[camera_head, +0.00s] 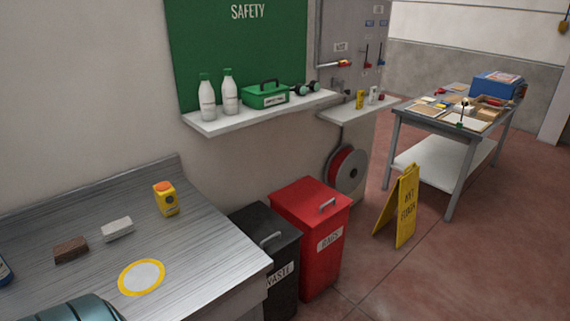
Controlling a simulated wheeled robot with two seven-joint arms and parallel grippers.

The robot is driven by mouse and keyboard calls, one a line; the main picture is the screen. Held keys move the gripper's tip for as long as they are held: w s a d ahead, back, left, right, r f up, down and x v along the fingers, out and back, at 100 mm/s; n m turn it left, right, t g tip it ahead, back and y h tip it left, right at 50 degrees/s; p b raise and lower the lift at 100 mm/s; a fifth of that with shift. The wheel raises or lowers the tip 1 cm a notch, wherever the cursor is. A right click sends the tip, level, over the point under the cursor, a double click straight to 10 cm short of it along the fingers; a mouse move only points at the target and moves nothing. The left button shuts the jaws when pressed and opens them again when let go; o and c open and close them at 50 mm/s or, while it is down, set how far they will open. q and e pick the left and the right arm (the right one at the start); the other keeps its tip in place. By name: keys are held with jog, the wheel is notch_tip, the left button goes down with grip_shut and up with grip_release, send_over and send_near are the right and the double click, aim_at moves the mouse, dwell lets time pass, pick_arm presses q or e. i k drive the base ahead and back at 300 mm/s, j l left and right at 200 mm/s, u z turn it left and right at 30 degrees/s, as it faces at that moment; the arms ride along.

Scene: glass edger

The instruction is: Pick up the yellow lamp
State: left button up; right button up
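The yellow lamp (165,199) appears to be the small, upright yellow body with an orange top and a dark mark on its front. It stands on the brushed-metal bench (196,244), toward the back and near the wall. Nothing touches it or covers it. Neither of my grippers is in view.
A brown block (71,249), a white block (117,229) and a yellow-rimmed disc (141,277) lie on the bench. Black (265,240) and red (320,215) bins stand right of it. A wet-floor sign (400,207) stands on open floor. A teal shape at bottom left is unclear.

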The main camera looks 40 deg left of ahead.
aim_at(162, 190)
jog(key=i+l, duration=0.1)
jog(key=i, duration=0.6)
jog(key=i+l+z, duration=0.1)
jog(key=i, duration=0.55)
jog(key=i+u, duration=0.45)
jog(key=i+l+u, duration=0.1)
jog(key=i+u, duration=0.45)
jog(key=u, duration=0.3)
jog(key=i+u, duration=0.1)
jog(key=u, duration=0.3)
jog(key=i+u, duration=0.15)
jog(key=u, duration=0.65)
jog(key=i+l+u, duration=0.15)
jog(key=u, duration=0.15)
jog(key=i+l+u, duration=0.3)
jog(key=j, duration=0.1)
